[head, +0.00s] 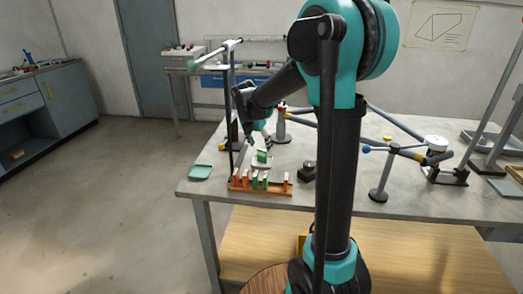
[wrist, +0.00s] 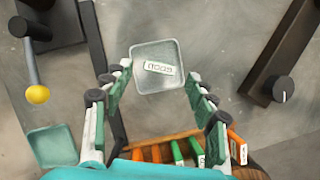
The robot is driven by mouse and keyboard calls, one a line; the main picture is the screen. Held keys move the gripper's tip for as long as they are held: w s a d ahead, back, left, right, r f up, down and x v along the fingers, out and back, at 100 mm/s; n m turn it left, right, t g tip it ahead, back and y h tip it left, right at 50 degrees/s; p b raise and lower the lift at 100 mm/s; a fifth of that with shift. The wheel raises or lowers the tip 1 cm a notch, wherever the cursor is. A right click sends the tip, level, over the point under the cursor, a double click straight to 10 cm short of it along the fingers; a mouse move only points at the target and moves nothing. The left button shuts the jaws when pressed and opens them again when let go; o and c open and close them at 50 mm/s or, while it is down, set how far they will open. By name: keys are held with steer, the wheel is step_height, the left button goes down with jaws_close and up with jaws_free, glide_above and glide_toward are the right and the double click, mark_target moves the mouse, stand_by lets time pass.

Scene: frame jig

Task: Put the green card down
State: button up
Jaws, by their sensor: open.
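In the wrist view a white, printed label on the card (wrist: 159,68) faces up inside the tray (wrist: 143,84). My gripper (head: 254,137) is over the tray; in the wrist view my gripper (wrist: 162,92) has its fingers spread wide, with nothing between them. The card lies beyond the fingertips there, apart from both. The card's underside is hidden.
An orange-brown rack (head: 234,188) holding several orange and green cards stands at the table's front edge. A green tray (head: 200,172) lies left of it, also in the wrist view (wrist: 52,146). A dark post (head: 230,125) rises nearby. A dark knobbed block (head: 308,172) stands right.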

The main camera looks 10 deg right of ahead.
steer(key=shift+v, duration=1.4)
steer(key=shift+s, duration=0.1)
